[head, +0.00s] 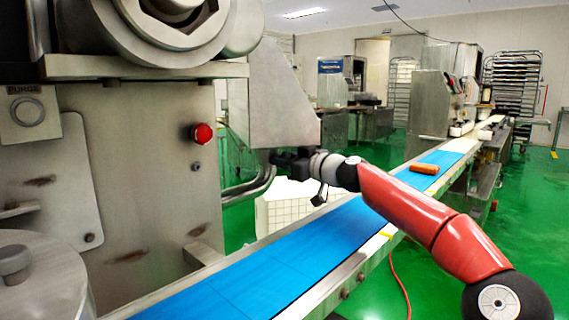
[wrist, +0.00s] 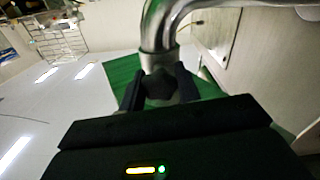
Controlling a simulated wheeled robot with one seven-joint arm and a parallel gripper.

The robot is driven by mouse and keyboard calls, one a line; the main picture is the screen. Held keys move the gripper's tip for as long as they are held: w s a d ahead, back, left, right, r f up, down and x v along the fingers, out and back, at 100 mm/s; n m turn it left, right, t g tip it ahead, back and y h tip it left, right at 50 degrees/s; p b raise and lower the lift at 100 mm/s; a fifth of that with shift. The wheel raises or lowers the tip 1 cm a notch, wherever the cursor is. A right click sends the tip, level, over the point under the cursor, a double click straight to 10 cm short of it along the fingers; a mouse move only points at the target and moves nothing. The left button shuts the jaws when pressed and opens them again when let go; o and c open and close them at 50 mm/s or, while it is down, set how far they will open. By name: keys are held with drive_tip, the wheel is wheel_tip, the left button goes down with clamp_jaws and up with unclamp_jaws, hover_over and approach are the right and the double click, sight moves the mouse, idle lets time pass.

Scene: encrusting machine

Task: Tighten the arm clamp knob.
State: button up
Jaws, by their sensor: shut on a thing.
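The arm clamp knob (wrist: 158,86) is a dark, faceted knob at the end of a steel collar on a bent, shiny pipe (wrist: 163,28) in the wrist view. My gripper (wrist: 160,92) has its two dark fingers on either side of the knob and is shut on it. In the head view my gripper (head: 281,160) is at the lower edge of the steel housing (head: 283,100), close to the bent pipes (head: 248,187). The knob cannot be made out in the head view. How tight it is cannot be seen.
A blue conveyor belt (head: 290,255) runs below my arm, with an orange-brown object (head: 425,168) farther along it. A large steel machine body (head: 135,160) with a red button (head: 202,133) stands at the left. A white gridded crate (head: 290,197) is behind the belt.

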drive_tip(key=m+b, duration=0.1)
drive_tip(key=m, duration=0.3)
drive_tip(key=shift+m+b, duration=0.45)
drive_tip(key=shift+m, duration=1.15)
drive_tip(key=o, duration=1)
drive_tip(key=b+v, duration=0.3)
drive_tip(key=v, duration=0.4)
drive_tip(key=shift+s+d, duration=0.25)
drive_tip(key=shift+d, duration=0.1)
